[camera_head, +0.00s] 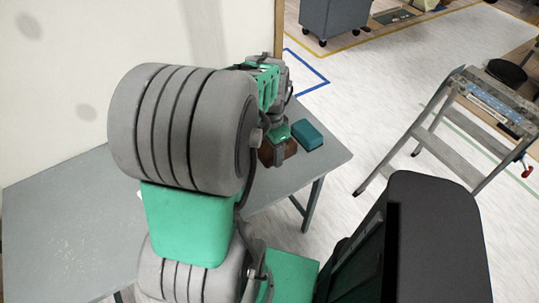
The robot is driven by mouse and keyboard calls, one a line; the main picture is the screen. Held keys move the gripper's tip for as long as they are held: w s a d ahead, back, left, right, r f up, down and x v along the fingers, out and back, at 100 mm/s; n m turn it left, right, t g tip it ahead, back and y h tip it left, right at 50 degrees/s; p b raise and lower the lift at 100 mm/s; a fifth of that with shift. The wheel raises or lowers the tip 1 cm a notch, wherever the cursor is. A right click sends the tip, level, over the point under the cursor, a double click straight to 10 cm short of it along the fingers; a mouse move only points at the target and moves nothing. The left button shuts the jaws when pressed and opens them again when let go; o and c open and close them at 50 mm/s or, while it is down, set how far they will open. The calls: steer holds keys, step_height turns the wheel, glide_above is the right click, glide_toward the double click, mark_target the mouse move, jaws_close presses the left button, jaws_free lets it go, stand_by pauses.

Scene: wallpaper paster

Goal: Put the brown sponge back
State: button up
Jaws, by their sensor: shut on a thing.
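The brown sponge (267,152) shows as a small brown patch beside my gripper, partly hidden by the arm and the gripper parts. My gripper (277,156) is over the right part of the grey table and is shut on the brown sponge. A teal block-shaped sponge (307,135) lies on the table just right of my gripper, near the table's right edge. Whether the brown sponge touches the table cannot be told from this view.
The grey table (65,235) is bare at the left, against a pale wall panel (75,85). A step ladder (450,135) stands on the floor at the right. A grey wheeled bin (333,18) is at the back. My arm hides the table's middle.

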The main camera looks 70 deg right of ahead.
steer(key=d+f, duration=0.1)
steer(key=w+d+f, duration=0.1)
steer(key=f, duration=0.1)
steer(key=d+f, duration=0.1)
steer(key=f, duration=0.1)
steer(key=shift+w+d+f, duration=0.1)
steer(key=shift+w+d, duration=0.15)
steer(key=shift+d, duration=0.15)
steer(key=shift+f, duration=1.75)
steer(key=o, duration=1.4)
step_height(320, 180, up, 12)
steer(key=shift+r, duration=0.25)
